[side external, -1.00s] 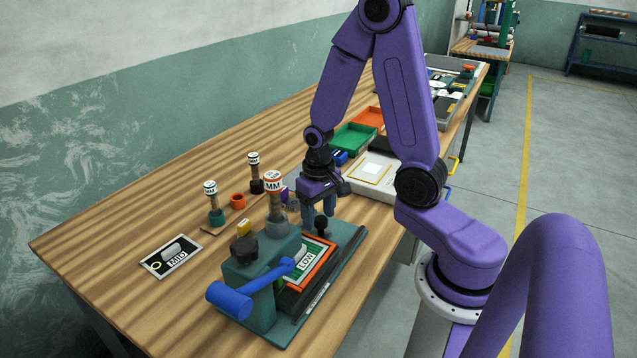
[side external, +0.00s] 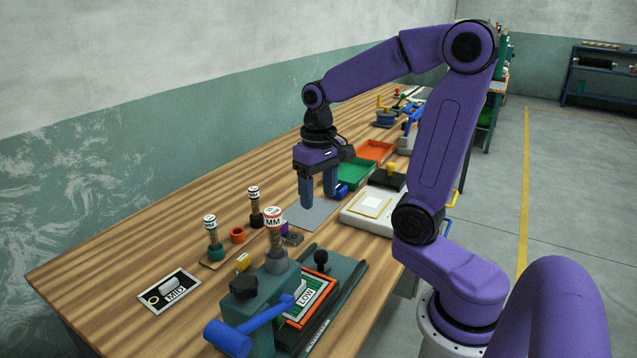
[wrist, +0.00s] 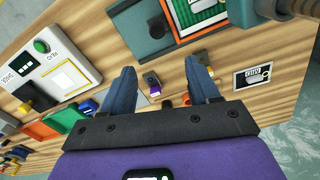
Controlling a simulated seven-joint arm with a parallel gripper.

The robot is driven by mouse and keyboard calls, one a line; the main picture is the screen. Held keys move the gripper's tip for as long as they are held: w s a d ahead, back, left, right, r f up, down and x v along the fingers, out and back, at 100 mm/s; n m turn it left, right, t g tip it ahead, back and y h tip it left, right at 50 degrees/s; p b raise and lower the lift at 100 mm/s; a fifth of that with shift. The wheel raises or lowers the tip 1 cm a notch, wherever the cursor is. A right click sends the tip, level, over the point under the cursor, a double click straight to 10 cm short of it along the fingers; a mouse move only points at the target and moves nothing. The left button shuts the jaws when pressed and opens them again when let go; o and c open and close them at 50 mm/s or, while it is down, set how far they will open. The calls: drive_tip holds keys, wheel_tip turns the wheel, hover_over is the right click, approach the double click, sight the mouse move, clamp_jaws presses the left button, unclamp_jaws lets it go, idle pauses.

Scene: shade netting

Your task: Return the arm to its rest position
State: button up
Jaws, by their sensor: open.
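My gripper (side external: 319,190) is open and empty, with its two blue fingers pointing down above the bench near a grey mat (side external: 313,214). In the wrist view my gripper (wrist: 163,80) shows both fingers spread apart with nothing held between them. My purple arm is raised and bent over the wooden bench (side external: 110,258). The green press fixture (side external: 262,298) with a blue lever and a LOW card (side external: 308,292) in an orange frame stands below and in front of the gripper, apart from it.
Stamps (side external: 212,240) labelled MM and an orange ring (side external: 237,235) stand left of the gripper. A green tray (side external: 357,172), an orange tray (side external: 376,151) and a white scale-like device (side external: 368,208) lie behind and right. The left bench is clear.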

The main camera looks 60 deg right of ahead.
drive_tip(key=shift+r, duration=0.85)
drive_tip(key=s+a+f+n, duration=0.2)
drive_tip(key=s+a+n, duration=0.4)
drive_tip(key=s+n, duration=0.1)
drive_tip(key=s+a+f+n, duration=0.3)
drive_tip(key=s+a+n, duration=0.2)
drive_tip(key=s+n, duration=0.3)
drive_tip(key=shift+s+a+n, duration=0.3)
drive_tip(key=shift+s+a, duration=0.1)
drive_tip(key=shift+s, duration=0.65)
